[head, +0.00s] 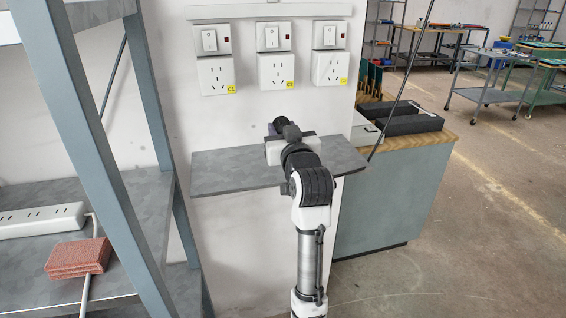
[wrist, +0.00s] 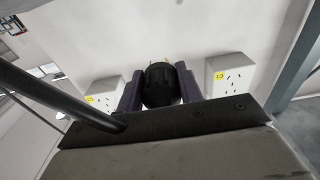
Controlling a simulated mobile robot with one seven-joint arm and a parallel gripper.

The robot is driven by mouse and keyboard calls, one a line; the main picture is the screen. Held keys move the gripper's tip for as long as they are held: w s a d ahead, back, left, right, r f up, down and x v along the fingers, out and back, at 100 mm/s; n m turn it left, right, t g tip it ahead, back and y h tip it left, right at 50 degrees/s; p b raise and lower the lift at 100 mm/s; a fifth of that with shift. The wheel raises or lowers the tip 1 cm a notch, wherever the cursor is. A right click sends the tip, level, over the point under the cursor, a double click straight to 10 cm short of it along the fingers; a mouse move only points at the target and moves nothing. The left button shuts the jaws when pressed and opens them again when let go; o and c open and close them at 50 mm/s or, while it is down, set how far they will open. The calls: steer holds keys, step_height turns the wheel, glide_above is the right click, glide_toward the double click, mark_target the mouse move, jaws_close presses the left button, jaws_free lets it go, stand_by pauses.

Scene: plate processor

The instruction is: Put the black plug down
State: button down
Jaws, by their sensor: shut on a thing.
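The black plug (wrist: 160,86) is between the two dark purple fingers of my gripper (wrist: 159,88) in the wrist view. Its rounded body faces the camera and small brass-coloured pins show at its far edge. My gripper is shut on it. In the head view my gripper (head: 282,126) is at the wall, over the grey wall shelf (head: 222,175) and below the sockets. There the plug cannot be told apart from my gripper and wrist. I cannot tell whether the plug touches the shelf.
White sockets C1 (head: 216,76), C2 (head: 276,71) and C3 (head: 330,69) are on the wall above, with switches over them. The shelf's left part is bare. A metal rack (head: 100,120) stands at left with a power strip (head: 42,220). A cabinet (head: 390,195) stands at right.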

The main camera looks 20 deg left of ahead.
mark_target(283, 170)
step_height(283, 170, down, 10)
steer(key=shift+r+p, duration=0.25)
steer(key=shift+p, duration=0.2)
steer(key=shift+f, duration=0.1)
steer(key=shift+f, duration=0.15)
steer(key=c, duration=0.9)
jaws_free()
